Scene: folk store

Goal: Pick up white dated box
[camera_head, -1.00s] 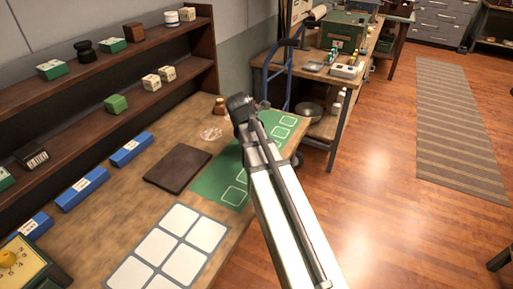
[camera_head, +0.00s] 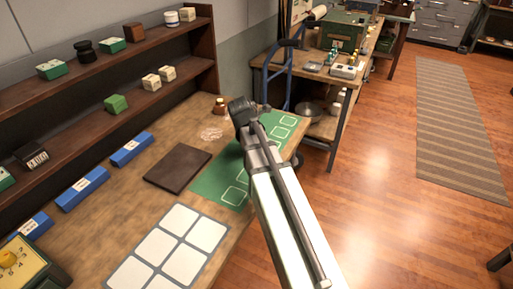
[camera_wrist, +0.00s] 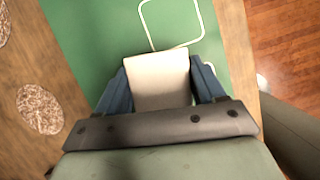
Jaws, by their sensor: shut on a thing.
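In the wrist view a plain white box (camera_wrist: 158,84) sits between the two blue-grey fingers of my gripper (camera_wrist: 160,72). The fingers are shut on its left and right sides. The box is over the green mat (camera_wrist: 90,35), close to a white outlined square. I cannot tell whether it touches the mat. No date shows on the face I see. In the head view my arm reaches over the right end of the workbench, and it hides the fingers and the held box.
Two cream boxes with markings (camera_head: 151,82) stand on the lower shelf, near a green box (camera_head: 115,104). A dark flat pad (camera_head: 178,168) and a panel of white squares (camera_head: 167,250) lie on the bench. Blue labelled blocks (camera_head: 82,189) line the shelf's foot. A blue hand truck (camera_head: 291,75) stands behind.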

